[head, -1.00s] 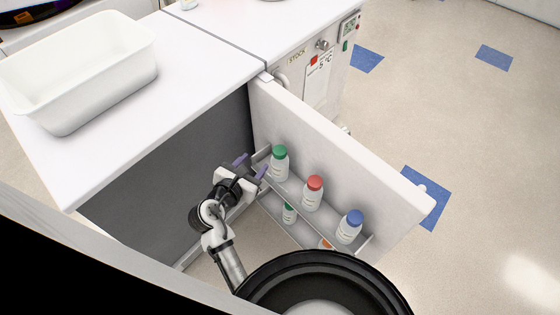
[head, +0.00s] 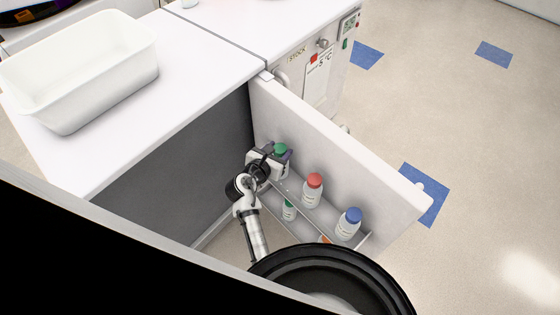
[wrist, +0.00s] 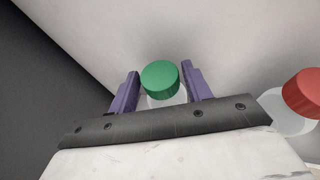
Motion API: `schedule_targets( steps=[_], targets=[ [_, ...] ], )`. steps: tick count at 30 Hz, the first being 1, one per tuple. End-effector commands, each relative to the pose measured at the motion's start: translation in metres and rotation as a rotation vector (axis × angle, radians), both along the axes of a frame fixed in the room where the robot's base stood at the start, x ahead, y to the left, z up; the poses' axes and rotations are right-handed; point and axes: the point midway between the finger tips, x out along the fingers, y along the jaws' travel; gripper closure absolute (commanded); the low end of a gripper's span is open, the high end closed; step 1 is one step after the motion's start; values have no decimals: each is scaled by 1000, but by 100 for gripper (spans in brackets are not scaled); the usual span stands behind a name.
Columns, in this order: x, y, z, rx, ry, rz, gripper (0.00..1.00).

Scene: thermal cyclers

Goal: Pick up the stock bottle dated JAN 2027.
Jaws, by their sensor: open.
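Several white bottles stand on the racks of an open fridge door. The green-capped bottle (head: 280,149) is at the left end of the upper rack, mostly hidden by my gripper (head: 272,155) in the head view. In the wrist view my open gripper (wrist: 160,90) has one purple finger on each side of the green-capped bottle (wrist: 161,78). Whether the fingers touch it cannot be told. The red-capped bottle (head: 313,190) and blue-capped bottle (head: 348,225) stand to its right. The red cap (wrist: 303,93) also shows in the wrist view. No date is legible on any label.
The fridge door (head: 340,150) stands open to the right of the dark interior. A lower rack holds another green-capped bottle (head: 289,210) and an orange-capped one (head: 327,239). A white bin (head: 85,75) sits on the counter (head: 190,85).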

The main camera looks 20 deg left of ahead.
Motion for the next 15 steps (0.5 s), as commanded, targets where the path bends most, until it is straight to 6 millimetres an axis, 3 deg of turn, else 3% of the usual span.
schedule_targets(
  steps=[3, 11, 15],
  targets=[
    [11, -1, -3, 1, -1, 0, 51],
    [12, -2, -4, 2, -1, 0, 51],
    [12, -2, -4, 2, -1, 0, 69]
  ],
)
